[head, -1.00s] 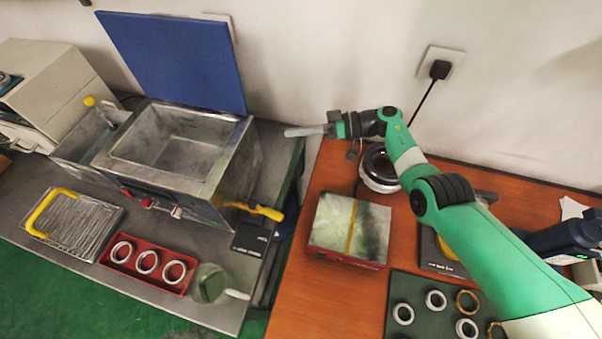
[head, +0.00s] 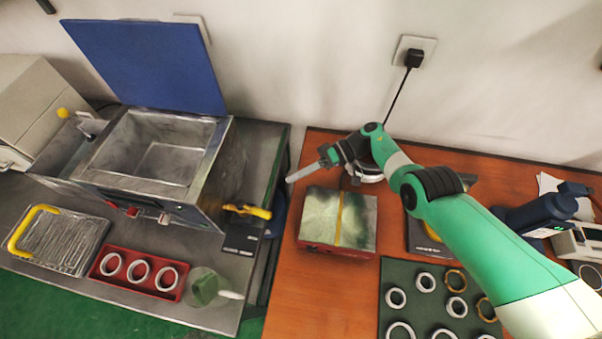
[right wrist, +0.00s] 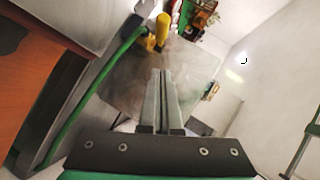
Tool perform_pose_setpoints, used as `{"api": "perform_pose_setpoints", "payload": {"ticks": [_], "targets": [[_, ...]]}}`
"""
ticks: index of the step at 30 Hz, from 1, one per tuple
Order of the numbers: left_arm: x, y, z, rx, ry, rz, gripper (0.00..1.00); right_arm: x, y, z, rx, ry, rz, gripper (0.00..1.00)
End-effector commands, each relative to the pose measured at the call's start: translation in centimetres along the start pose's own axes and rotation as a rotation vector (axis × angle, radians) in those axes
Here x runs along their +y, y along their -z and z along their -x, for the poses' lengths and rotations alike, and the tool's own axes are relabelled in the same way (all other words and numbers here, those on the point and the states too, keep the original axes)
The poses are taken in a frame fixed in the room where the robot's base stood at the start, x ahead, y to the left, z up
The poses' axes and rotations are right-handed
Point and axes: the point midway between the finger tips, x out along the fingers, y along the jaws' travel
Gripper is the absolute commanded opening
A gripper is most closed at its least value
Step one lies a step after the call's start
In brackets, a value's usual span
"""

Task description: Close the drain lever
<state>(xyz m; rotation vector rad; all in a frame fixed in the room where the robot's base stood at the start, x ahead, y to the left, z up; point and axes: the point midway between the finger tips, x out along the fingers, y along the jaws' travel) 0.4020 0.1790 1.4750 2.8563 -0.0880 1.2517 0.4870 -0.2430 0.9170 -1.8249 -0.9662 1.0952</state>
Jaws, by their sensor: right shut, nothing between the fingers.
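The drain lever (head: 247,210) has a yellow handle and sits low on the right side of the open metal tank (head: 222,165). Its handle sticks out to the right, away from the tank wall. My right gripper (head: 297,175) is shut and empty. It hangs above and to the right of the lever, apart from it, with its fingers toward the tank. In the right wrist view, the shut fingers (right wrist: 162,85) point up the picture toward a yellow part (right wrist: 160,30), probably the lever. My left gripper is not in view.
A blue lid (head: 150,65) stands behind the tank. A red tray (head: 140,273) with rings and a beaker (head: 205,288) are in front. A box with a greenish top (head: 335,217) lies on the wooden table (head: 290,265) below the right arm. A gap separates the two tables.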

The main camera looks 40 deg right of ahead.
Motion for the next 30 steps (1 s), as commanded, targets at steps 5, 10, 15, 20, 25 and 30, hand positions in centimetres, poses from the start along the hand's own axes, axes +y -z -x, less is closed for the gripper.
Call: {"api": "perform_pose_setpoints", "payload": {"ticks": [5, 10, 15, 20, 25, 30], "targets": [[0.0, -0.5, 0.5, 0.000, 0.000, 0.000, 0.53, 0.2, -0.2, -4.2, -0.005, 0.002, 0.001, 0.00], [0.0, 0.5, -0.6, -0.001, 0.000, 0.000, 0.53, -0.5, -1.1, -6.8, -0.003, 0.001, -0.004, 0.00], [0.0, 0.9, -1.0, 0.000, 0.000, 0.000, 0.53, -0.1, -2.5, -8.1, 0.000, 0.000, -0.001, 0.00], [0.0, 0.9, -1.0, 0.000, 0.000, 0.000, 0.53, 0.0, -2.9, -8.5, 0.000, 0.000, -0.001, 0.00], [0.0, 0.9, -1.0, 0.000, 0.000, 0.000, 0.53, 0.0, -2.9, -8.5, 0.000, 0.000, -0.001, 0.00], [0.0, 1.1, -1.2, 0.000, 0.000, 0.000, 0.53, -0.1, -2.9, -8.3, 0.006, -0.001, -0.003, 0.00]]}}
